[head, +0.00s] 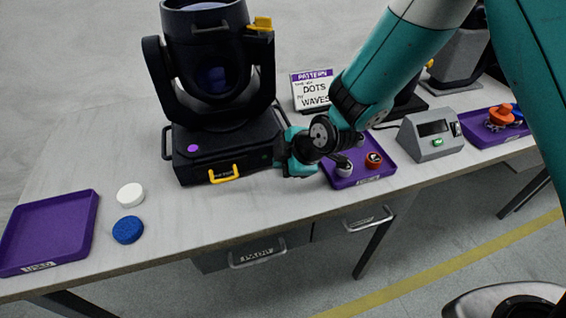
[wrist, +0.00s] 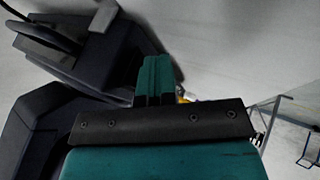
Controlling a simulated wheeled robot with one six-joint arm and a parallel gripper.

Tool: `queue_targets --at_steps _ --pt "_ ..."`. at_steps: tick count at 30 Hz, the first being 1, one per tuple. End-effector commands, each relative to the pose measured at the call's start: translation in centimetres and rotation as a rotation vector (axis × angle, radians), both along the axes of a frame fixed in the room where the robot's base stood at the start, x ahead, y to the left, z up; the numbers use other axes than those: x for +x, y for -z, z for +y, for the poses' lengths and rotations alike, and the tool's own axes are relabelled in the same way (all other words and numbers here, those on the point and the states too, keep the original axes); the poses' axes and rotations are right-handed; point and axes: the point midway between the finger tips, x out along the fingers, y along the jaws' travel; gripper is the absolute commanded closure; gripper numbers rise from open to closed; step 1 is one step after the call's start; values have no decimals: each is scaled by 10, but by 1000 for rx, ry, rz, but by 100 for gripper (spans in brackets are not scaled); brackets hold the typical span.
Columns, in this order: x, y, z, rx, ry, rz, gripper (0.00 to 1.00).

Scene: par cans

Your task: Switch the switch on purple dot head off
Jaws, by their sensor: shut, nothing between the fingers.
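The purple dot head is a black moving-head light (head: 225,150) on the left half of the bench, with a purple dot (head: 192,148) on its base front and a yellow handle (head: 224,174) below. A small green spot (head: 264,156) shows on the base front near its right end; I cannot make out a switch there. My gripper (head: 290,165) is shut and empty, right beside the right end of the base. I cannot tell whether it touches. In the wrist view my shut fingers (wrist: 155,80) point at dark housing, partly hidden by the gripper body.
A purple tray (head: 85,215), a white puck (head: 130,195) and a blue puck (head: 128,230) lie at the left. A sign (head: 313,90), a purple tray with small parts (head: 345,182) and a grey box (head: 430,135) with a green button stand to the right.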

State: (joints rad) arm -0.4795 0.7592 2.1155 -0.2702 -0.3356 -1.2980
Motion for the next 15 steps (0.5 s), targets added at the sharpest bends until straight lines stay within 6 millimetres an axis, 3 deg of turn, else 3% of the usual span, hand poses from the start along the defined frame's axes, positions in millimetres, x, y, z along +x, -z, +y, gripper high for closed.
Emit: queue_targets --at_steps 15 --pt "1 -18 0 3 1 -4 100"
